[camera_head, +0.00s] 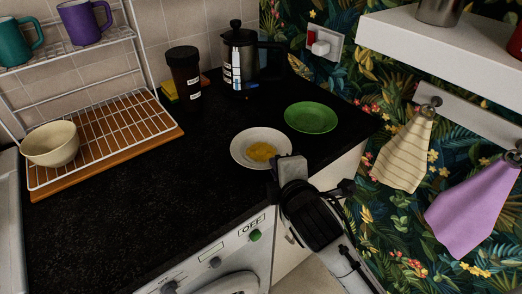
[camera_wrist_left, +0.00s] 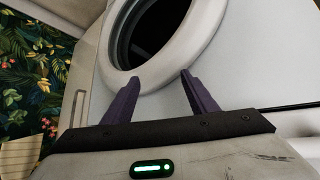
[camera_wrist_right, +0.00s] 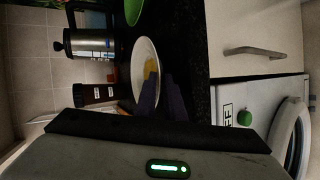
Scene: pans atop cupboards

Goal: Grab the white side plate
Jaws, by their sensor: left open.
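The white side plate (camera_head: 262,147), with a yellow patch at its middle, is near the counter's front right edge. It also shows in the right wrist view (camera_wrist_right: 141,55). My right gripper (camera_head: 288,165) is at the plate's front right rim. In the right wrist view its dark fingers (camera_wrist_right: 161,80) are close together, with the rim between them. I cannot tell whether the plate is off the counter. My left gripper (camera_wrist_left: 160,78) is open and empty in front of the washing machine (camera_wrist_left: 218,60); it is out of the head view.
A green plate (camera_head: 311,117) lies just behind the white one. A coffee press (camera_head: 240,65) and a dark jar (camera_head: 185,75) stand at the back. A dish rack (camera_head: 110,125) with a cream bowl (camera_head: 50,145) is at left. A white shelf (camera_head: 450,50) juts out at upper right.

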